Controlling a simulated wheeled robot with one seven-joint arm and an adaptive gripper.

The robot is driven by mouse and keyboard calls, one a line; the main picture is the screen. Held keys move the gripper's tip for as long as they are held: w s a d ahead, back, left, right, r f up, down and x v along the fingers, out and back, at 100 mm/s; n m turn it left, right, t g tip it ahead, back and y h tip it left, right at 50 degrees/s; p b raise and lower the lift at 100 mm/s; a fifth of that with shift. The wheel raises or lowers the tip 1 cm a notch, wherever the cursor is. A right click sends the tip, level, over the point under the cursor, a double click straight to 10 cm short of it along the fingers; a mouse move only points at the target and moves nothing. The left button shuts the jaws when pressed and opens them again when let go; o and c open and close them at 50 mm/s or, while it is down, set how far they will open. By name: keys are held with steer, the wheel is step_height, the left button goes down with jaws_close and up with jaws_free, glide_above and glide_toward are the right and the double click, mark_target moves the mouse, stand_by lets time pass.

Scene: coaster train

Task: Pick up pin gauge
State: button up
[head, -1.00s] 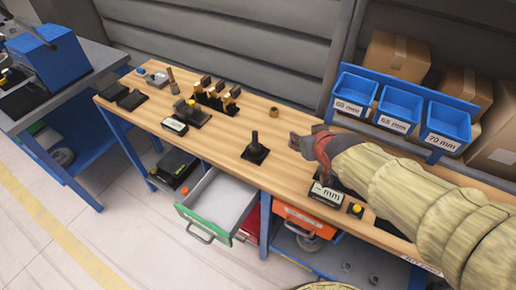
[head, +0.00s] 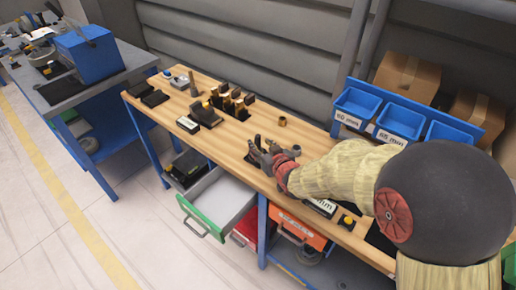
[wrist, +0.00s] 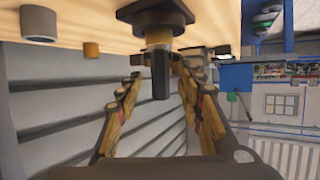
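The pin gauge (wrist: 161,72) looks like a dark upright pin with a brass-coloured band, standing in a black square base (wrist: 150,13) on the bench. The wrist view shows it upside down, with the bench top along the upper edge. My gripper (wrist: 158,88) is open, with one finger on each side of the pin. A gap shows between the pin and each finger. In the head view my gripper (head: 266,150) is at the base's place near the middle of the bench and hides much of the pin and base.
A brass ring (head: 282,121) lies behind my gripper; a grey ring (wrist: 40,23) shows in the wrist view. A black rack (head: 234,107) with several pieces stands to the left. Blue bins (head: 398,122) stand at the back right. A green-fronted drawer (head: 203,217) is open below.

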mark_target(259, 144)
steer(key=shift+b+x, duration=0.3)
steer(key=shift+x, duration=1.25)
steer(key=shift+c, duration=1.3)
jaws_close()
